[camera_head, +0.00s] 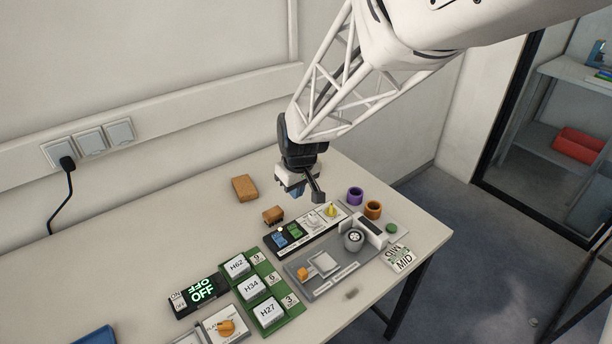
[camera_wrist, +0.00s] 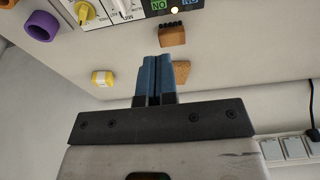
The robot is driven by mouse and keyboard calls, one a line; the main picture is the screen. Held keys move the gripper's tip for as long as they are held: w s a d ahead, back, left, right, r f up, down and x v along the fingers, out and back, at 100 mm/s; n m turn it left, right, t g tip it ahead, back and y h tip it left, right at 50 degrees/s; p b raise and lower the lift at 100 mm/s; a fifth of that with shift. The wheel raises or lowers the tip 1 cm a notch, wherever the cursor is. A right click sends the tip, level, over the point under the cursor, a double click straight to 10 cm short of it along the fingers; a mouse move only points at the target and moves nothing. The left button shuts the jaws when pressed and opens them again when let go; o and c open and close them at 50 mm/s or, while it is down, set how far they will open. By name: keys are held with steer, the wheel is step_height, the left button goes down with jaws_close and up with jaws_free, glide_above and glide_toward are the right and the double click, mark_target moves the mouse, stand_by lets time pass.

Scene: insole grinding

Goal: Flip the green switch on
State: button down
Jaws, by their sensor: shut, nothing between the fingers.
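The green switch (camera_head: 295,231) sits on the dark end of a long control panel (camera_head: 328,236), beside a blue switch (camera_head: 279,240). In the wrist view, the green switch (camera_wrist: 158,6) is cut by the top edge and shows "ON" lettering upside down. I cannot tell its rocker's position. My gripper (camera_head: 297,191) hangs above and behind the panel, apart from the switch. Its blue fingers (camera_wrist: 154,62) are pressed together with nothing between them. A small lit lamp (camera_wrist: 174,10) shows between the two switches.
A brown bristled block (camera_head: 273,215) stands just behind the switches, and a tan block (camera_head: 245,188) lies farther back. White and yellow knobs, purple and orange rings (camera_head: 373,209) and a grey machine (camera_head: 342,262) are to the right. A display (camera_head: 202,290) reads OFF.

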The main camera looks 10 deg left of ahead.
mark_target(294, 232)
steer(key=shift+f, duration=0.1)
steer(key=shift+w+a+f, duration=0.3)
steer(key=shift+f, duration=1.95)
steer(key=shift+w+a+f, duration=0.25)
steer(key=shift+f, duration=2.05)
steer(key=shift+w+a+f, duration=0.3)
steer(key=shift+f, duration=1.95)
steer(key=shift+w+a+f+g+h, duration=0.1)
steer(key=shift+a+f+g+h, duration=0.1)
steer(key=shift+f+g+h, duration=0.15)
steer(key=shift+d, duration=0.15)
steer(key=shift+s+d+r, duration=0.1)
steer(key=shift+s+d, duration=0.4)
steer(key=shift+s, duration=0.15)
steer(key=shift+w+r, duration=0.1)
steer(key=shift+r, duration=0.15)
step_height(294, 232, up, 14)
steer(key=s+d, duration=0.1)
steer(key=shift+f, duration=0.2)
